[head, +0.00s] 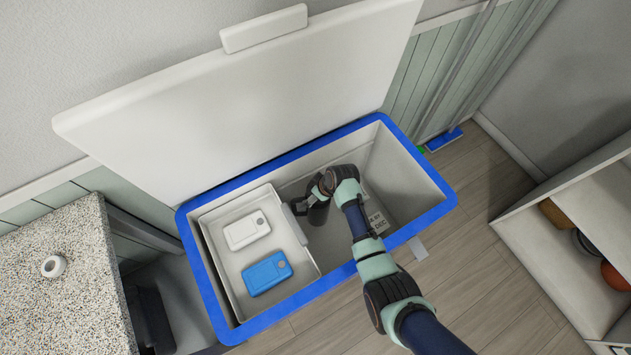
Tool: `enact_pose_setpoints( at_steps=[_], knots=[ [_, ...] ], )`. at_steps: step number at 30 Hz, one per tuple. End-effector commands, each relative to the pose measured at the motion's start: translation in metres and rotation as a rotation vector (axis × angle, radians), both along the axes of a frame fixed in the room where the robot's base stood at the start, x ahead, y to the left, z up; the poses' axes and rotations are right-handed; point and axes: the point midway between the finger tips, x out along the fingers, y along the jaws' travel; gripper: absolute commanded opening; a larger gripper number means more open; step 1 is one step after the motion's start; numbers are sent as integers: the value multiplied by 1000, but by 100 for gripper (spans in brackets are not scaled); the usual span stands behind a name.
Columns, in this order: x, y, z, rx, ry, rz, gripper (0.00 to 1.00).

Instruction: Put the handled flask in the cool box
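The cool box (420,222) stands open, with a blue rim, pale inner walls and its white lid tilted up behind it. My arm reaches in over the front rim, and my gripper (308,203) is inside the box, right of the white tray. A dark grey object, seemingly the handled flask (319,214), is at my gripper, low in the box. My wrist covers much of it. I cannot make out its handle, whether it touches the box floor, or whether the fingers are closed on it.
A white tray (228,268) fills the box's left part and holds a white pack (246,230) and a blue pack (267,273). The right part of the box looks free. A speckled counter (60,300) is at left, and a shelf (560,255) with several items is at right.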

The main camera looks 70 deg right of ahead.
Motion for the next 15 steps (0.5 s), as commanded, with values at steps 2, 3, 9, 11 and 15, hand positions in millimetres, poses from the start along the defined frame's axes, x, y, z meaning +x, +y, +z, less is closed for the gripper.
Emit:
enact_pose_setpoints(
  at_steps=[2, 3, 9, 11, 15],
  knots=[
    [0, 0, -31, 0, 1, 0, 25],
    [0, -1, -40, 0, 0, 0, 25],
    [1, -1, -62, -2, -1, 1, 25],
    [1, -1, -62, -2, -1, 1, 25],
    [0, 0, -80, 1, 0, 0, 25]
  ],
)
